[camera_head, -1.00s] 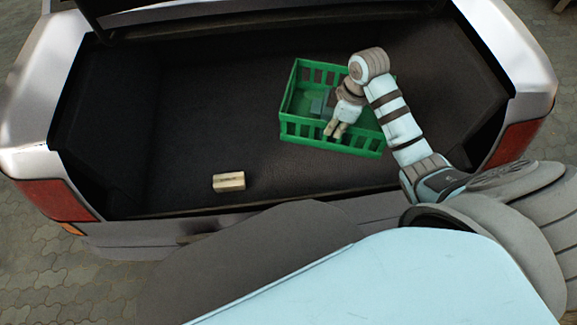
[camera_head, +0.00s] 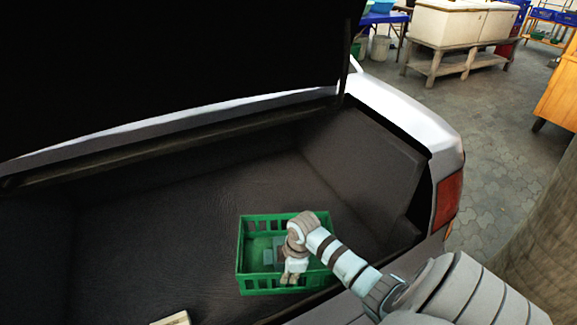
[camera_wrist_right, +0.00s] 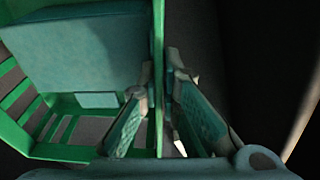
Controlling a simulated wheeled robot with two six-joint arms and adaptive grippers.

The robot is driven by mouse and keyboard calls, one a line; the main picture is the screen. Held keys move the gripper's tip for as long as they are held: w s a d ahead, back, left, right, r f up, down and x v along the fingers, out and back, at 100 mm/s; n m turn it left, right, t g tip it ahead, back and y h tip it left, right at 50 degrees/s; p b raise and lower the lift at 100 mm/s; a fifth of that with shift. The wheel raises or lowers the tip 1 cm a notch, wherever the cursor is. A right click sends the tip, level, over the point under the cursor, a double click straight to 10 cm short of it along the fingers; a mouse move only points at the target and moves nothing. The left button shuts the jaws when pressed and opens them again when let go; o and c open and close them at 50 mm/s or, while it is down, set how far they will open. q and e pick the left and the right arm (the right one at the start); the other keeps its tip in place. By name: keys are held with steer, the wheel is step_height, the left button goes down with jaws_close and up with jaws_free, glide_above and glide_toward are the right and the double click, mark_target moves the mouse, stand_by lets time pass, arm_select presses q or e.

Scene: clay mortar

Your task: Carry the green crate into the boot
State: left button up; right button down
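The green crate (camera_head: 285,219) is inside the dark boot (camera_head: 150,245), upright near the boot's front edge on the right side. My right gripper (camera_head: 289,277) points down at the crate's near wall. In the right wrist view its two fingers (camera_wrist_right: 159,85) stand on either side of the crate's green wall (camera_wrist_right: 158,30) and appear closed on it. A blue-green, box-like thing (camera_wrist_right: 75,50) shows inside the crate, partly hidden by my arm in the head view.
The raised boot lid (camera_head: 180,70) hangs above. The boot floor left of the crate is clear. Beyond the car are white chests (camera_head: 450,22) and a tree trunk (camera_head: 540,240).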

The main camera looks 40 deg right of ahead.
step_height(320, 180, down, 5)
steer(key=shift+r+b, duration=0.2)
steer(key=shift+b, duration=0.7)
steer(key=shift+r, duration=0.1)
steer(key=c, duration=2.2)
jaws_free()
steer(key=o, duration=0.4)
step_height(320, 180, up, 12)
steer(key=s+d+p, duration=0.1)
steer(key=p, duration=0.4)
steer(key=shift+s, duration=0.2)
